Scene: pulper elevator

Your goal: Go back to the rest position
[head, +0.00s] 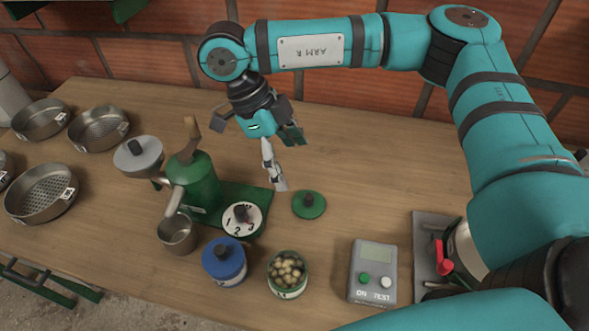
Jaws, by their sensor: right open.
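My right gripper (262,127) hangs over the back middle of the wooden table (370,170), its dark fingers spread open. It is to the right of and above the green pulper (196,185). A slim pale metallic piece (273,165) shows just below it; I cannot tell whether it touches the gripper. My right arm reaches in from the right, across the top of the picture. My left gripper is out of view.
A green lid (308,204), a numbered dial (241,218), a blue-lidded jar (223,260), a jar of beans (287,274) and a grey meter (373,272) stand in front. A metal cup (177,233) is by the pulper. Several steel pans (42,193) lie left. The table's back right is clear.

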